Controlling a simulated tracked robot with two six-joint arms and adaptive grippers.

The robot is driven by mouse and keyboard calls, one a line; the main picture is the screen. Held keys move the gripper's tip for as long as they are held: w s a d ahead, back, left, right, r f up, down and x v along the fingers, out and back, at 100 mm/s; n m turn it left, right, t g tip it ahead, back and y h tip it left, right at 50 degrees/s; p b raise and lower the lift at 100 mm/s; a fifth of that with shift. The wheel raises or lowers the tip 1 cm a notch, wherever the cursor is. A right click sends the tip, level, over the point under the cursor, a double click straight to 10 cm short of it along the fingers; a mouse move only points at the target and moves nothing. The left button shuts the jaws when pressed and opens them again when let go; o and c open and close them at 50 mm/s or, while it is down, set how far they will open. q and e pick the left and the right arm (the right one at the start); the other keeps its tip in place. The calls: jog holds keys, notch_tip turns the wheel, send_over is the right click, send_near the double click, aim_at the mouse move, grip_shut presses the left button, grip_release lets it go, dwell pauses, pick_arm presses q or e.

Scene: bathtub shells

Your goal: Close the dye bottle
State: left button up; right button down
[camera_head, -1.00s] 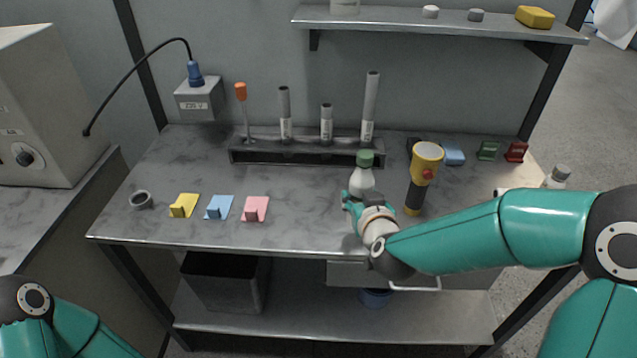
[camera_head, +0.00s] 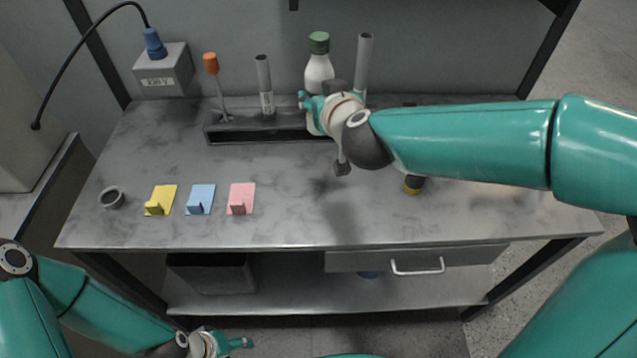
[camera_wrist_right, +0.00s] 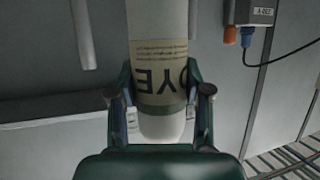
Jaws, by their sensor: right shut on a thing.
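The dye bottle (camera_head: 320,72) is white with a green cap (camera_head: 319,42) at its top.
A dark rack (camera_head: 250,131) holds grey tubes and an orange-topped stick (camera_head: 211,64). Yellow (camera_head: 166,191), blue (camera_head: 206,191) and pink (camera_head: 246,190) pieces and a small grey ring (camera_head: 112,197) lie at left. The bench front (camera_head: 330,222) is clear. My right arm hides the bench's right part.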

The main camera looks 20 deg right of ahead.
notch_tip(320, 180, down, 16)
jog(key=b, duration=0.6)
jog(key=shift+r, duration=0.25)
jog(key=shift+f+b, duration=0.5)
jog(key=shift+f, duration=1.65)
jog(key=shift+f, duration=0.1)
jog(key=c, duration=0.5)
grip_release()
jog(key=shift+s, duration=0.1)
